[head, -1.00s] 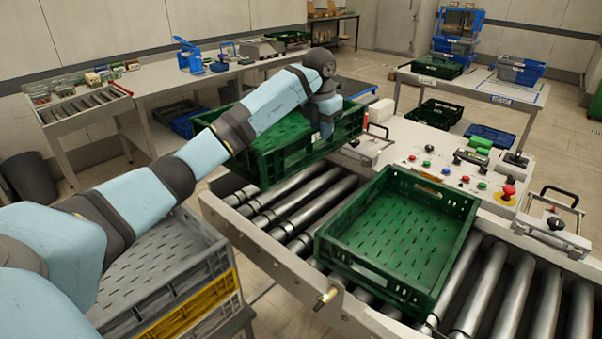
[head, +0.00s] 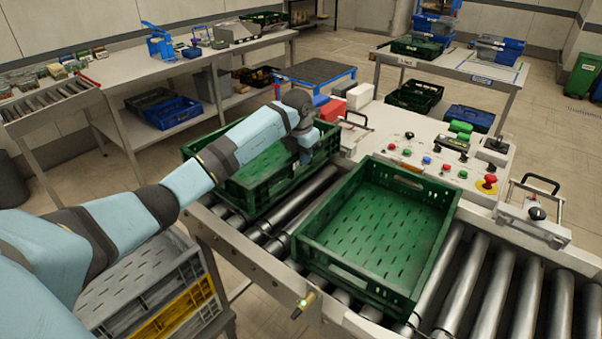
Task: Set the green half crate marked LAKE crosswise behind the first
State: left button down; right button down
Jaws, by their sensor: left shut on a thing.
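A green half crate (head: 278,197) hangs over or rests on the far left end of the roller conveyor; I cannot tell whether its base touches the rollers. My left gripper (head: 305,152) is shut on its right-hand part, near the rim. The arm crosses over the crate and hides part of it. No LAKE mark is legible. Another green crate (head: 352,282), open and empty, sits on the rollers nearer to me and to the right. A strip of bare rollers shows between the two crates. My right gripper is not in view.
A control panel (head: 430,160) with buttons and a red knob borders the conveyor's far side. Grey and yellow crates (head: 185,308) are stacked at the lower left. Bare rollers (head: 500,285) lie at the right. A table (head: 455,62) with crates stands behind.

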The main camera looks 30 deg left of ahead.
aim_at(301, 172)
pick_arm(q)
notch_tip(301, 172, down, 7)
jog(key=shift+r+p, duration=0.2)
jog(key=shift+p, duration=0.1)
jog(key=c, duration=1.1)
grip_release()
jog(key=shift+f, duration=0.1)
jog(key=shift+r, duration=0.55)
jog(key=r, duration=0.3)
jog(key=s+r+b, duration=0.1)
jog(key=r, duration=0.7)
jog(key=shift+s+b, duration=0.25)
jog(key=shift+b, duration=0.1)
